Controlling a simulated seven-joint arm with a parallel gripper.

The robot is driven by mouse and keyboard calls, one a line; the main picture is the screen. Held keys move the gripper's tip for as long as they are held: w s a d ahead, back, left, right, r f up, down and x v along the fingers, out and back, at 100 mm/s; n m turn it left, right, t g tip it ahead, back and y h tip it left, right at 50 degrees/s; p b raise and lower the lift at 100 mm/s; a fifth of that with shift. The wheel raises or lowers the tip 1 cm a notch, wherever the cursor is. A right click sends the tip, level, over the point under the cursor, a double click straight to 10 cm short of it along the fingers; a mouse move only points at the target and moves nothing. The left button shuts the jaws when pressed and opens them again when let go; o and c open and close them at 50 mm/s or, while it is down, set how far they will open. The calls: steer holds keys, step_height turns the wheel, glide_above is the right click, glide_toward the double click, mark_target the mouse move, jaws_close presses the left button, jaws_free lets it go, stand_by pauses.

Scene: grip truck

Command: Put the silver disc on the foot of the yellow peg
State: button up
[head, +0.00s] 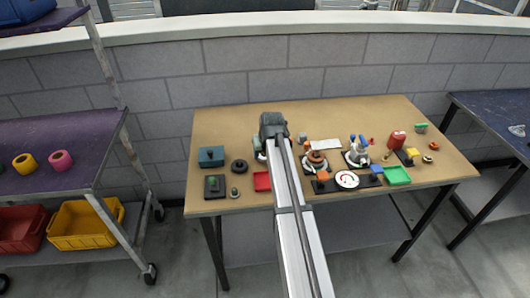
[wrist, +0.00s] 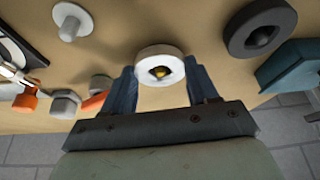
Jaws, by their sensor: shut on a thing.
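The silver disc (wrist: 143,70), a pale ring with a dark hole, sits between the two fingers of my gripper (wrist: 160,76) in the wrist view, and the gripper is shut on it. A gold-yellow rounded tip, which looks like the top of the yellow peg (wrist: 160,71), shows inside the hole. The disc appears around or directly above the peg; how high it is cannot be told. The peg's foot is hidden under the disc. In the head view my gripper (head: 272,130) is over the table's left-middle part, and my arm hides much there.
A black ring (wrist: 260,27) and a teal box (wrist: 296,66) are right of the disc in the wrist view. A grey peg (wrist: 70,22) and grey nut-like pieces stand left. The wooden table (head: 225,125) holds several other parts at right; its back left is clear.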

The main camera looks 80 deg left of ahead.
steer(key=shift+f, duration=0.2)
stand_by(0.4)
steer(key=o, duration=1.4)
step_height(320, 180, up, 8)
steer(key=shift+f, duration=0.25)
stand_by(0.5)
